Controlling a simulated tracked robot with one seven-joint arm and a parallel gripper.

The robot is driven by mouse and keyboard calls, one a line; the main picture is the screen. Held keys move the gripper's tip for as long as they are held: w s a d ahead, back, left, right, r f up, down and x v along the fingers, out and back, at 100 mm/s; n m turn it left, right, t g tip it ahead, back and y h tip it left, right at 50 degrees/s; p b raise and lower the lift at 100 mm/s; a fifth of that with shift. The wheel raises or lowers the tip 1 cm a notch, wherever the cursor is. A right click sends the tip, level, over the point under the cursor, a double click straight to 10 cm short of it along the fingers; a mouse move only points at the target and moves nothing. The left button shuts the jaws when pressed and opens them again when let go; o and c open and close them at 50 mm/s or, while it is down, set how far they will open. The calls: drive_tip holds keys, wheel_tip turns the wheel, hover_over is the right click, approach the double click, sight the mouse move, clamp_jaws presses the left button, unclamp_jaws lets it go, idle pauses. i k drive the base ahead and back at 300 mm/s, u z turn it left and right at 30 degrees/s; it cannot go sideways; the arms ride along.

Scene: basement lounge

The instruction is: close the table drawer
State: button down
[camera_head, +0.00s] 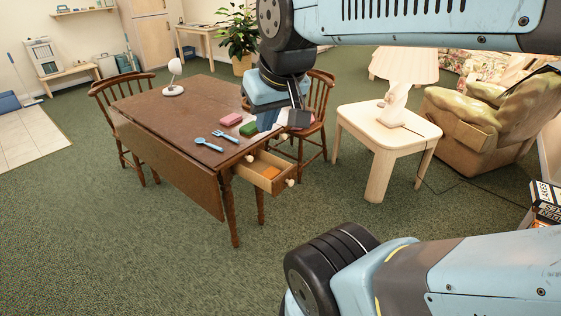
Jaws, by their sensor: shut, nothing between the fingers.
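The brown wooden table (165,112) stands left of centre, with a drop leaf hanging on its near side. Its light wood drawer (258,182) is pulled out at the right end, with an orange item (270,172) inside. A pale round knob (290,182) is on the drawer front. My gripper (298,118) is above the table's right end, higher in the picture than the drawer and apart from it. It looks shut and empty, though the wrist hides part of it.
A blue fork (226,136), blue spoon (209,145), pink block (231,119), green block (249,128) and white lamp (173,80) are on the table. Wooden chairs (318,95) stand beside it. A pale side table (386,140) is to the right. Green carpet in front is clear.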

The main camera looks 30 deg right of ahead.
sight(262, 160)
drive_tip(key=i, duration=0.85)
drive_tip(key=z, duration=0.05)
